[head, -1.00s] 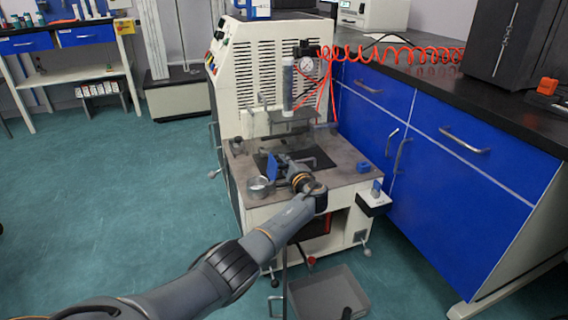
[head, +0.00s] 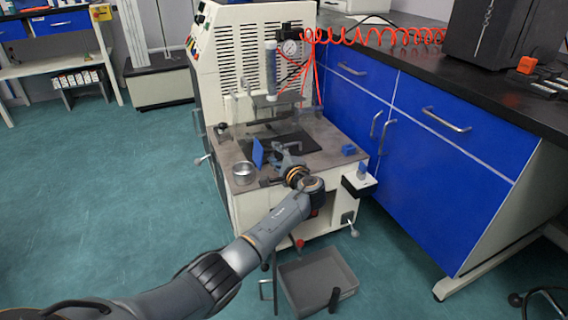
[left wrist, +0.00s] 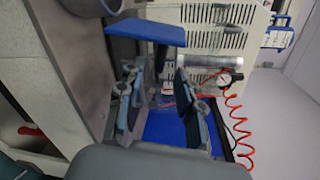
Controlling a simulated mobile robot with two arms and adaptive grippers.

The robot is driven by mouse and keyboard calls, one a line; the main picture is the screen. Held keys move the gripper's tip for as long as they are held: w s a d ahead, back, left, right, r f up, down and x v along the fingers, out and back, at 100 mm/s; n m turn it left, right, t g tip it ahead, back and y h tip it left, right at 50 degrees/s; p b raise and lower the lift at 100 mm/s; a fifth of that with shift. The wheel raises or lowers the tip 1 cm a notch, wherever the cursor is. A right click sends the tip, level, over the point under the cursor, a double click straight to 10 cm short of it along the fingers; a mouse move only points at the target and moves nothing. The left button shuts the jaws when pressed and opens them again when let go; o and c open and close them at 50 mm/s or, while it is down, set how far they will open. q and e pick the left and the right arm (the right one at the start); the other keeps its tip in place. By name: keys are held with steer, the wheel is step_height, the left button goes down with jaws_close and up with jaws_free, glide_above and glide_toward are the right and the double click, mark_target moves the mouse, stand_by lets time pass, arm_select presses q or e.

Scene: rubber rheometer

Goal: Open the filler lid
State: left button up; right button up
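A thin blue plate (head: 258,153) stands upright on the machine's worktop (head: 232,160), behind a round metal cup (head: 244,173). It also shows at the top of the left wrist view (left wrist: 145,30). I cannot tell for sure whether this plate is the filler lid. My left gripper (head: 281,157) is low over the front of the worktop, just right of the plate and apart from it. In the left wrist view its two fingers (left wrist: 160,100) are spread with nothing held between them. My right gripper is not in view.
A vertical clear tube (head: 271,68) and a pressure gauge (head: 289,48) with red coiled hose stand behind. Blue cabinets (head: 400,130) flank the right. A grey tray (head: 300,285) lies on the floor.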

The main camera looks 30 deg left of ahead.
arm_select(q)
steer(key=v, duration=0.6)
steer(key=shift+s, duration=0.2)
